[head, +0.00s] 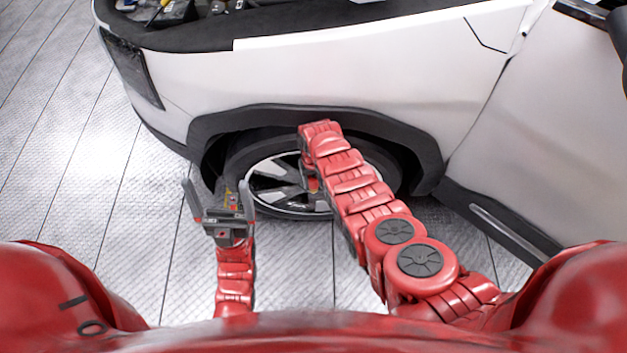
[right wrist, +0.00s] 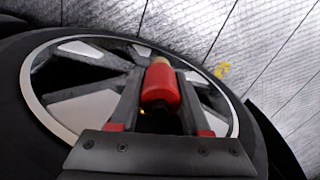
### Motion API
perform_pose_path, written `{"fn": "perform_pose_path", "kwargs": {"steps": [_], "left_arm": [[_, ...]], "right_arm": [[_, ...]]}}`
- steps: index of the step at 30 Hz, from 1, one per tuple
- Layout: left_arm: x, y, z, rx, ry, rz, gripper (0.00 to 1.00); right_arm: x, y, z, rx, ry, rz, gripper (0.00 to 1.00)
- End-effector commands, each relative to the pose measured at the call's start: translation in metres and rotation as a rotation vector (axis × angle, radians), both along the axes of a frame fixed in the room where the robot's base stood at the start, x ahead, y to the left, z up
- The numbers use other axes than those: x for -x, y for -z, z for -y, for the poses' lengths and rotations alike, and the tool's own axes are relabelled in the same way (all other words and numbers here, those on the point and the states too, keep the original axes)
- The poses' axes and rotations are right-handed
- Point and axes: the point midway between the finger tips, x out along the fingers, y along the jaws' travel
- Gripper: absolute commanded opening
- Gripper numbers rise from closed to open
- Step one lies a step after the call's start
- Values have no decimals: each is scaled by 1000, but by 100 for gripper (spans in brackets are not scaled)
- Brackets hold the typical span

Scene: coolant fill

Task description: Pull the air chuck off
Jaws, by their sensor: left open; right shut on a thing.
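The air chuck (right wrist: 160,88) is a red cylinder with a brass-coloured end in the right wrist view. My right gripper (right wrist: 159,70) is shut on it, with one dark finger on each side. Behind it is the silver and black wheel (right wrist: 85,110); I cannot tell whether the chuck touches a valve there. In the head view my right arm reaches to the front wheel (head: 272,178) and mostly hides that gripper and the chuck. My left gripper (head: 217,195) is open and empty, its fingers spread, at the left of the tyre.
The white car (head: 370,85) fills the upper part of the head view, with its engine bay (head: 215,15) open at the top. The dark wheel arch (head: 425,160) surrounds the tyre closely. The textured floor (head: 65,150) at the left is clear.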

Motion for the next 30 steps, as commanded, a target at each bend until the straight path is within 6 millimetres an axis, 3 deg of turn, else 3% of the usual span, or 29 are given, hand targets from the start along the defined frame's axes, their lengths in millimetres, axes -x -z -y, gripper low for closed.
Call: {"fn": "perform_pose_path", "kwargs": {"steps": [8, 30], "left_arm": [[0, -5, 0, 0, 0, 0, 100], [0, -44, 0, 0, 0, 0, 100]], "right_arm": [[0, -5, 0, 0, 0, 0, 11], [-1, -47, 0, -1, 1, 2, 11]]}}
